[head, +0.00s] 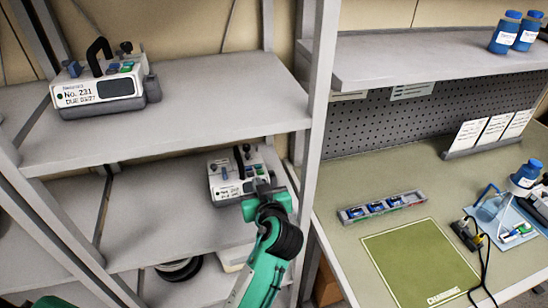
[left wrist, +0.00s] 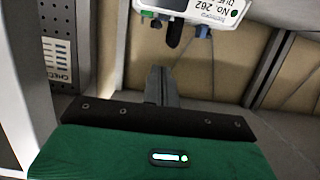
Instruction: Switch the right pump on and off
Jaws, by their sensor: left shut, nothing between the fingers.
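Two white pumps stand on the shelving at left in the head view. One pump (head: 100,88), labelled No. 231, is on the upper shelf with a black hooked handle. The other pump (head: 222,187), further right, is on the lower shelf, partly hidden by my left gripper (head: 262,187). In the left wrist view this pump (left wrist: 205,10) appears upside down at the top edge, labelled No. 262. My left gripper (left wrist: 160,82) is shut and empty, its tips close to the pump's front; I cannot tell whether they touch. My right gripper is not in view.
The upper shelf (head: 215,110) overhangs behind and left of my left arm. A grey upright (head: 318,90) stands to the right. Beyond it, a bench has a green mat (head: 420,262), a grey tray (head: 382,207) and a blue-capped bottle (head: 525,178).

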